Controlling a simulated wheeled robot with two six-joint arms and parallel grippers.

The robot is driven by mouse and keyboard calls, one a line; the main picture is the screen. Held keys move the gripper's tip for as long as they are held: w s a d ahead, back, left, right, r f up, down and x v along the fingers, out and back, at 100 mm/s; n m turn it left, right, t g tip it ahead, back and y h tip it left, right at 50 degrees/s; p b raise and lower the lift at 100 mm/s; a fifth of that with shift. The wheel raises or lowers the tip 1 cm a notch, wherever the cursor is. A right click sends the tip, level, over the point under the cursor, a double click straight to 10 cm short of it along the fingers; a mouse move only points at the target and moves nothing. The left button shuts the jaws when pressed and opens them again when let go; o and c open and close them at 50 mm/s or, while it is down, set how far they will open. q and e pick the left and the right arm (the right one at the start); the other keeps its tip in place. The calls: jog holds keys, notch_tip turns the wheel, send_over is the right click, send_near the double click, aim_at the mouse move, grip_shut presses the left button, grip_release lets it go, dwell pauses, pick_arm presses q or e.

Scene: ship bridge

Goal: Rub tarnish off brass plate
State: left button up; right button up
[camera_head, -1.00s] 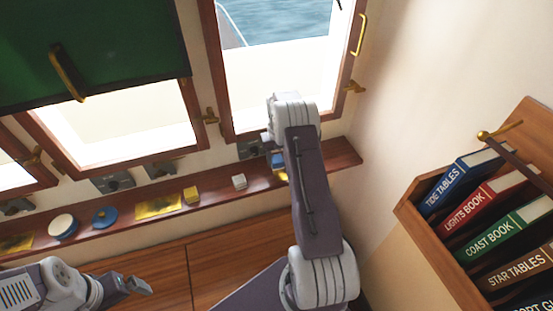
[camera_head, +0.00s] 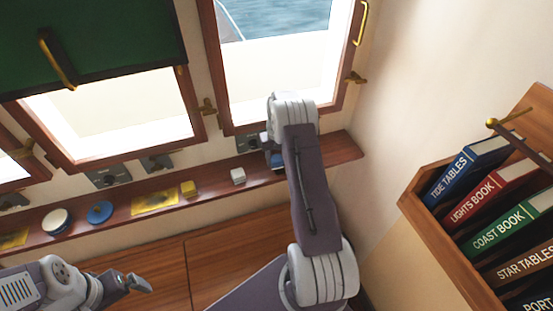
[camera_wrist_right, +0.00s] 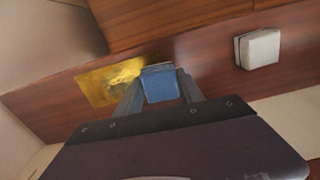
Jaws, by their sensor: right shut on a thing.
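My right gripper (camera_wrist_right: 158,88) is shut on a blue block (camera_wrist_right: 159,84), which also shows partly behind my arm in the head view (camera_head: 277,161). In the right wrist view the block is at the right end of a brass plate (camera_wrist_right: 108,80) on the wooden ledge, covering part of it. The plate has darker, mottled patches near the block. I cannot tell whether block and plate touch. In the head view my arm hides this plate. Another brass plate (camera_head: 155,201) lies further left on the ledge. My left gripper (camera_head: 139,284) is at lower left, away from the ledge; its finger gap is unclear.
A white block (camera_head: 238,176), a yellow block (camera_head: 188,188), a blue disc (camera_head: 100,212) and a round white-topped tin (camera_head: 56,221) sit along the ledge (camera_head: 330,150). Window frames rise behind it. A bookshelf (camera_head: 425,222) stands at right.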

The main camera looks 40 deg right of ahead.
jog(key=shift+f+b, duration=0.55)
jog(key=shift+f, duration=0.35)
jog(key=shift+s+d+r, duration=0.1)
jog(key=shift+s+d, duration=0.2)
jog(key=shift+d, duration=0.6)
jog(key=shift+s+d, duration=0.3)
jog(key=shift+d, duration=0.6)
jog(key=shift+s+d, duration=0.2)
jog(key=shift+d, duration=0.45)
jog(key=shift+s+d, duration=0.25)
jog(key=shift+d, duration=0.4)
jog(key=shift+s+d, duration=0.2)
jog(key=shift+d, duration=0.45)
jog(key=shift+s+d, duration=0.25)
jog(key=shift+d, duration=0.55)
jog(key=shift+s+d, duration=0.25)
jog(key=shift+d, duration=0.5)
jog(key=shift+a+f, duration=0.1)
jog(key=shift+f, duration=0.1)
